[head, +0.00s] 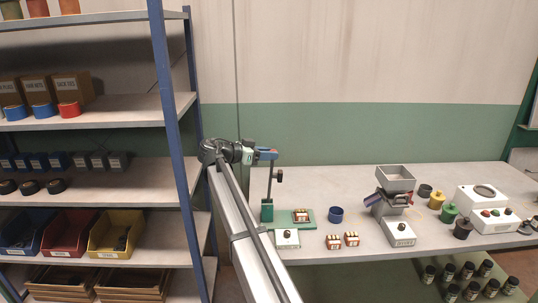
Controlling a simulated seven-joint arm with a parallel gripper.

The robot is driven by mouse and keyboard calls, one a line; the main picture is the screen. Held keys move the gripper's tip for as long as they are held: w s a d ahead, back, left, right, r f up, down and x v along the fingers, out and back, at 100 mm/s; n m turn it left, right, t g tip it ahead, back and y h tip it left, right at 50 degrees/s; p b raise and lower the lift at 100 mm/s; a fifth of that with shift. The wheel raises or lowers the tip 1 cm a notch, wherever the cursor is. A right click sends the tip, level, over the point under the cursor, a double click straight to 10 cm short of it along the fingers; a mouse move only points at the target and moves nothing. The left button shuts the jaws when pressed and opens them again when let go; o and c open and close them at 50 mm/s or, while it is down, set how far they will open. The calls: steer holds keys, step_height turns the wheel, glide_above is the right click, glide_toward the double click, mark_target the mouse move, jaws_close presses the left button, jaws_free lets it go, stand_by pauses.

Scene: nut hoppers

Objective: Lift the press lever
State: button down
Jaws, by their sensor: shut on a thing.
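The press stands at the left end of the grey table, with a green base plate (301,218) and a thin upright column (270,186). A small dark knob (279,176) shows beside the column's upper part. My gripper (266,154) is at the top of the column, reaching in from the left. It is shut on the press lever, which is mostly hidden by the fingers, so its exact angle cannot be told. A small block with red and white parts (301,215) sits on the green base.
A grey hopper (395,179) stands farther right. A blue-framed shelf (170,100) stands at left.

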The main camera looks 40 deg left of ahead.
steer(key=shift+s+a+f, duration=0.15)
steer(key=shift+f, duration=0.1)
steer(key=c, duration=1.2)
jaws_free()
steer(key=o, duration=0.4)
steer(key=shift+r, duration=0.1)
steer(key=v, duration=1.3)
steer(key=shift+s+a+r, duration=0.1)
steer(key=shift+s+a, duration=0.05)
steer(key=shift+s, duration=0.15)
